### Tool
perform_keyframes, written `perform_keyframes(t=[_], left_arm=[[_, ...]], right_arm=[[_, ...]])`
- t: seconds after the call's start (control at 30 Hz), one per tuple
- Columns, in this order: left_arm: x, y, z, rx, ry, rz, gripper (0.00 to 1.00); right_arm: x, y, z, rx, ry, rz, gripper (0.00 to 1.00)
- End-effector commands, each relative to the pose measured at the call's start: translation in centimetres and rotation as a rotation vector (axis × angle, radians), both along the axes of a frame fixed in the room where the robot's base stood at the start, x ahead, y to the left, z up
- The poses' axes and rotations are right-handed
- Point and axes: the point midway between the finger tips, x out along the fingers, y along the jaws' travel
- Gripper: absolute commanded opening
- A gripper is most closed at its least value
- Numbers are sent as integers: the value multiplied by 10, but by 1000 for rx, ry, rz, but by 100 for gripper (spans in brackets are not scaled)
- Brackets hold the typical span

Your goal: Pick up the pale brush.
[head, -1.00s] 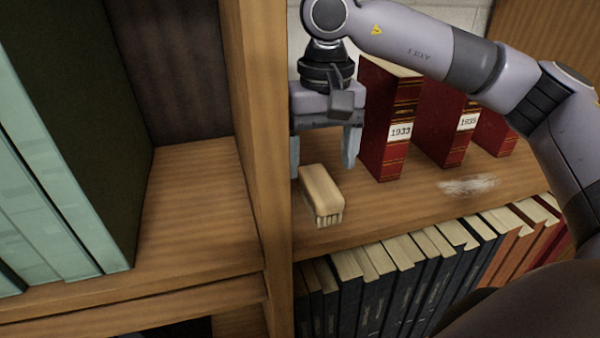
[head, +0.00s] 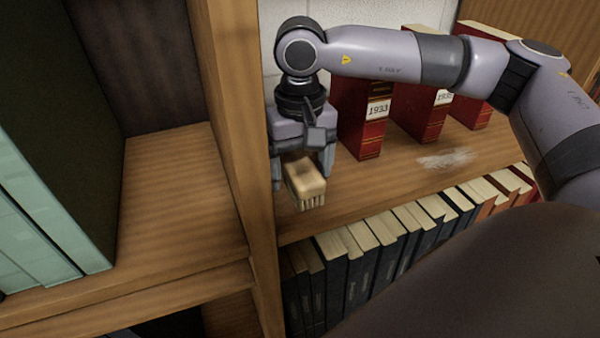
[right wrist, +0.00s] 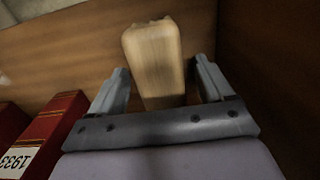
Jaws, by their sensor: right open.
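The pale brush (head: 306,182) lies on the wooden shelf (head: 368,190), close to the upright post, its bristle end towards me. My right gripper (head: 303,180) is over it from behind and above, with one finger on each side. In the right wrist view the brush (right wrist: 155,62) lies between the two open fingers (right wrist: 161,85), with a gap visible on both sides. The far end of the brush is hidden under the gripper in the head view. My left gripper is not in view.
Red books marked 1933 (head: 362,118) stand just right of the gripper. The wooden post (head: 240,130) is close on its left. A whitish dusty patch (head: 445,159) lies on the shelf. Dark and red books (head: 365,262) fill the shelf below.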

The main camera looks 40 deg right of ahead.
Motion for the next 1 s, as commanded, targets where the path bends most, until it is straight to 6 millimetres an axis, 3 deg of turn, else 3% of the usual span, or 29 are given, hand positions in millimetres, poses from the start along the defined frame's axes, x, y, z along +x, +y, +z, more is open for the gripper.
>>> perform_keyframes(t=[0.03, 0.07, 0.2, 0.23, 0.67, 0.83, 1.0], left_arm=[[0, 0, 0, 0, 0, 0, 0], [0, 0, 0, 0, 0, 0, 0], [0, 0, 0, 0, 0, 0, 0], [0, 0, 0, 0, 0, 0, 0], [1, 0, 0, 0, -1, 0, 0], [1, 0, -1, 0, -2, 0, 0], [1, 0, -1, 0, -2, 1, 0]], right_arm=[[0, 0, 0, 0, 0, 0, 81], [0, 0, 0, 0, 0, 0, 74], [0, 0, 0, 0, 0, -1, 29], [0, 0, 0, 0, 0, -1, 24], [1, 0, 9, 1, -1, -1, 23], [1, 1, 31, 2, -4, 0, 23], [1, 1, 77, 2, -7, -1, 23]])
